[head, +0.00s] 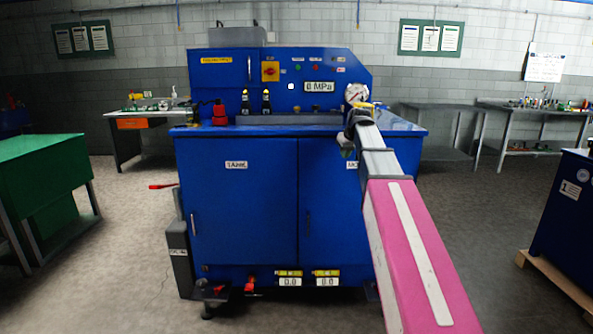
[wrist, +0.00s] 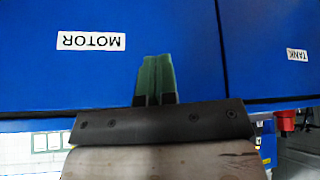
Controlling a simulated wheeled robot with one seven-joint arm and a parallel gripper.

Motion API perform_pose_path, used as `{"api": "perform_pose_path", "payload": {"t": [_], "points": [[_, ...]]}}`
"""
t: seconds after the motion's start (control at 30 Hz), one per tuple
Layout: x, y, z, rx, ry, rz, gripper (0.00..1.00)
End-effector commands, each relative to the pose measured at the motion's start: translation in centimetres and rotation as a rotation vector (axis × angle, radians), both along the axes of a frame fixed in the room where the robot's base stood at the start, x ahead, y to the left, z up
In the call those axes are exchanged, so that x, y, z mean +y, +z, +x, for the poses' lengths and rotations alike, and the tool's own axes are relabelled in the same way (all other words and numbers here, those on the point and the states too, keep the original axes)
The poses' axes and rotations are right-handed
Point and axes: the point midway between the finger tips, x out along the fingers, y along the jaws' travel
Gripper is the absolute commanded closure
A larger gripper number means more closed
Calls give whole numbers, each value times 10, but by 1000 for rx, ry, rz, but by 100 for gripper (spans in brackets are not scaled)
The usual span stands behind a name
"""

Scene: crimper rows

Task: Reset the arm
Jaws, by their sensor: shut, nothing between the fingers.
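My gripper (wrist: 158,78) shows in the wrist view with its two green fingers side by side and touching, with nothing between them. Behind it is the blue front of the machine, with the MOTOR label (wrist: 91,42) upside down on the left. In the head view my arm reaches forward from the lower right toward the right part of the blue machine (head: 240,200). The gripper end (head: 346,150) is small there, in front of the right door near its top, partly hidden by the arm.
The machine's top panel has a red-and-yellow switch (head: 270,71), two black levers and a 0 MPa display (head: 319,87). A green table (head: 40,150) stands at left, workbenches (head: 535,110) behind, and a blue unit on a pallet (head: 555,275) at right. Open floor lies on both sides.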

Motion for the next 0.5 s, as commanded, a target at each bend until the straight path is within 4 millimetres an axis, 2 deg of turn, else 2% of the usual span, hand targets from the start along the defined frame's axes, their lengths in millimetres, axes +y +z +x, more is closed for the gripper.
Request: {"api": "perform_pose_path", "payload": {"t": [0.03,0.1,0.27,0.5], "points": [[1,-28,-14,29,-15,2,100],[2,-61,-26,63,-39,4,100],[3,-130,-59,141,-93,7,100],[4,-225,-118,257,-173,2,100]]}}
